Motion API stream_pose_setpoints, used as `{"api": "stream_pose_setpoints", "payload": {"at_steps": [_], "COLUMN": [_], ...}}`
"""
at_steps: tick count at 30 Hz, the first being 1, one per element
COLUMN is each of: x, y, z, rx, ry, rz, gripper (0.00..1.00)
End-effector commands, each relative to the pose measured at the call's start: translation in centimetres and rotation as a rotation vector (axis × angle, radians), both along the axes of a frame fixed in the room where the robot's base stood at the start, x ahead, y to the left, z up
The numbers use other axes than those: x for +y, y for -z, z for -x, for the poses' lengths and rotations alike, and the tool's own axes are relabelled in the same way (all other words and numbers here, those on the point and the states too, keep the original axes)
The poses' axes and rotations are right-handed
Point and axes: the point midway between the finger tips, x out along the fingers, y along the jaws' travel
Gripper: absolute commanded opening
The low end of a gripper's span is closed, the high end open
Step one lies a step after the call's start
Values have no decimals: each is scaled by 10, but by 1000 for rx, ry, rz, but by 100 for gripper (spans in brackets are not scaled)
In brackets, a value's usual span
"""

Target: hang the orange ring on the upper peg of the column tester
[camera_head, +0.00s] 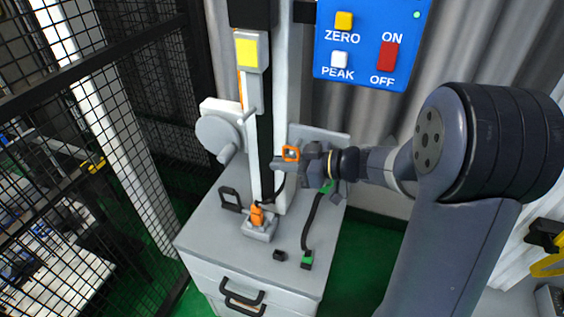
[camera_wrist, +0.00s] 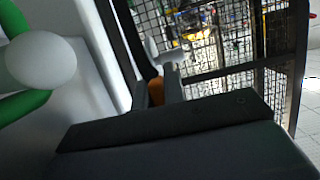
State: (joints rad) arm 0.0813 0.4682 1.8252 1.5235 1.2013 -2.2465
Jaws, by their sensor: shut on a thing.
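The column tester stands on a grey cabinet, with a pale upright column (camera_head: 280,110) and a dark rail. A grey carriage (camera_head: 252,52) with a yellow face is high on the column. A short grey peg (camera_head: 250,112) sticks out below it. The orange ring (camera_head: 290,153) is in my gripper (camera_head: 284,162), to the right of the column and lower than that peg. The gripper is shut on the ring. In the wrist view, part of the ring (camera_wrist: 156,90) shows between the fingers (camera_wrist: 157,92); most of it is hidden. The ring is apart from the peg.
A grey round part with a handle (camera_head: 218,135) juts out left of the column. On the cabinet top (camera_head: 225,255) are a grey block with an orange piece (camera_head: 258,220), a black handle (camera_head: 230,199) and a dark cable (camera_head: 312,220). A blue panel (camera_head: 370,45) hangs upper right; mesh fencing stands left.

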Motion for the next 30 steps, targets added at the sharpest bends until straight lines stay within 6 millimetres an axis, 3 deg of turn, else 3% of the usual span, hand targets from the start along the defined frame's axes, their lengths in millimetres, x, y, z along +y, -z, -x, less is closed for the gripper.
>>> {"api": "stream_pose_setpoints", "payload": {"at_steps": [30], "x": [-12], "y": [10], "z": [-29], "rx": [-2], "ry": [14], "rz": [0], "gripper": [3]}}
